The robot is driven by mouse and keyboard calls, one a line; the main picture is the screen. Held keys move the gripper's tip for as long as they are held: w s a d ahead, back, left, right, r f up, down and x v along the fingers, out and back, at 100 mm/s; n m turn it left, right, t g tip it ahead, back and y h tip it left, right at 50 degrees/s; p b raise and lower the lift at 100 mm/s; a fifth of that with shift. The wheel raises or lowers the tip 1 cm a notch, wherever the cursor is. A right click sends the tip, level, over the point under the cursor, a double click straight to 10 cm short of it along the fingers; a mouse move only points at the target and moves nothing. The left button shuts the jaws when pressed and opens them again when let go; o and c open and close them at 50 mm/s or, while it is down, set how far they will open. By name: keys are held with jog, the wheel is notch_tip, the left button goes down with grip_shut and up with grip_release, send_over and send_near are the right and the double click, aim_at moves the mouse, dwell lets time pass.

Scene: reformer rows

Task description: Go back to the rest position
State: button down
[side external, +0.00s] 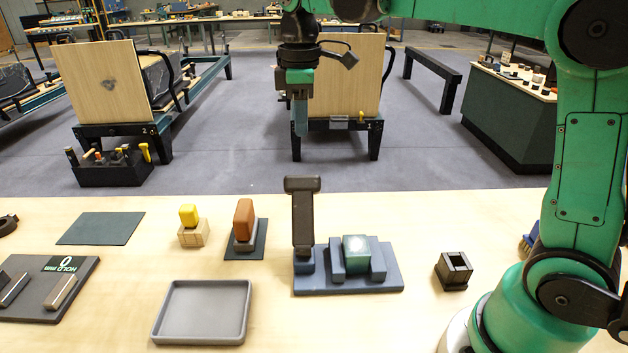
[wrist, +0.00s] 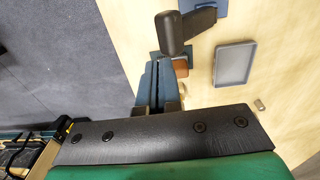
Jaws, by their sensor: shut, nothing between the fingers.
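My gripper (side external: 300,118) hangs in the air above the far side of the table in the side external view, its fingers pointing down. The fingers are together with nothing between them. They also show in the wrist view (wrist: 157,84), with the table behind and below them. My gripper touches nothing that I can see. Below it stands a dark post with a broad head (side external: 302,213), on a blue-grey base (side external: 350,290).
Reformer machines stand beyond the table. The air around my gripper looks clear.

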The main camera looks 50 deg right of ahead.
notch_tip(320, 180, up, 7)
jog(key=s+a+f+m+t, duration=0.1)
jog(key=s+f+m+t, duration=0.6)
jog(key=f, duration=0.7)
jog(key=s+m, duration=0.2)
jog(key=s, duration=0.1)
jog(key=shift+s+a, duration=0.15)
jog(key=shift+a, duration=0.2)
